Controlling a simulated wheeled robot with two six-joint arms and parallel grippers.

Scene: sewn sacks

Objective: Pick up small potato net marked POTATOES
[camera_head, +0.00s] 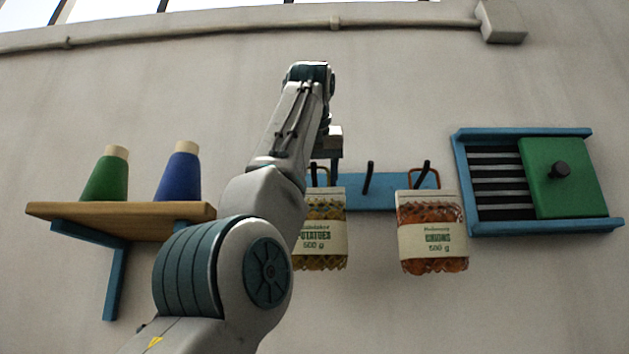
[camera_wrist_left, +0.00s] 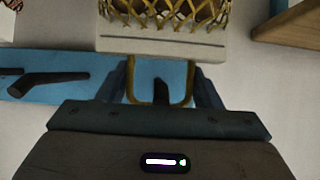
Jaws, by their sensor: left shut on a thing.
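The small potato net marked POTATOES (camera_head: 320,240) hangs below the blue hook rail, partly behind my left arm. It has a cream band and label over yellow netting. Its yellow loop handle (camera_wrist_left: 131,82) still goes around a dark hook (camera_wrist_left: 161,92) in the left wrist view, where the net's cream band (camera_wrist_left: 160,42) shows above. My left gripper (camera_head: 328,162) is at the loop, above the band, with a finger on each side, and is shut on the handle. The exact contact is partly hidden. My right gripper is not in view.
An onion net (camera_head: 432,238) hangs on a hook to the right, with an empty hook (camera_head: 369,178) between. A wooden shelf (camera_head: 60,211) at left holds a green cone (camera_head: 106,178) and a blue cone (camera_head: 178,175). A blue-framed vent with a green sliding panel (camera_head: 565,190) is at right.

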